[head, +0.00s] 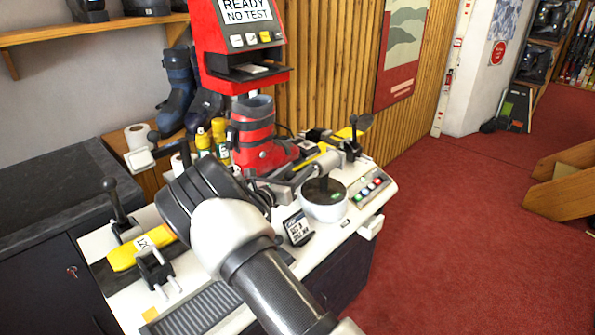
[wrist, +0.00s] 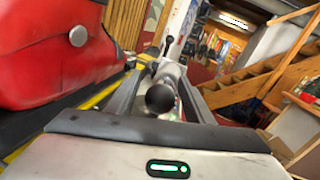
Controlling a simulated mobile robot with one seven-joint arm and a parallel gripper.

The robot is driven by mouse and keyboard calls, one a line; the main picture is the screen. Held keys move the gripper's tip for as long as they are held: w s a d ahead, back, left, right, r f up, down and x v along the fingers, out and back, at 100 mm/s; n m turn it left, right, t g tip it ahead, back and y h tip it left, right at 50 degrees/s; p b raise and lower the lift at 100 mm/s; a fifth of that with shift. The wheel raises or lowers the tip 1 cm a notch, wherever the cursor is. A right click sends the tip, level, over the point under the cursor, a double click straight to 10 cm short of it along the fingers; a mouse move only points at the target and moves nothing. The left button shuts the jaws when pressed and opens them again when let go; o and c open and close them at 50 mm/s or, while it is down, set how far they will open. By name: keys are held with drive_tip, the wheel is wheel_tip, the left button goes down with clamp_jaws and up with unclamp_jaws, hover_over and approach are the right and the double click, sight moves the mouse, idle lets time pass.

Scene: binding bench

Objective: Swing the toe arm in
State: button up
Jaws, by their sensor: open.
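In the wrist view, a black ball knob (wrist: 160,98) on a grey metal arm (wrist: 171,72), which looks like the toe arm, lies between the two fingers of my gripper (wrist: 162,82). The fingers are apart, one on each side of the knob; I cannot tell whether either touches it. A red ski boot (wrist: 60,50) fills the left of this view. In the head view, the red boot (head: 262,140) stands upright on the bench, and my gripper (head: 290,183) is in front of its toe. My own arm hides the knob there.
A round white unit (head: 323,205), a small display card (head: 298,229) and a button panel (head: 371,188) sit close to the right of my gripper. A black-knobbed lever (head: 362,125) stands beyond the boot. A red tester head (head: 240,50) hangs above. Red carpet (head: 460,230) is clear at right.

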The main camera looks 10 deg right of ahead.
drive_tip(key=shift+w+d, duration=0.3)
clamp_jaws()
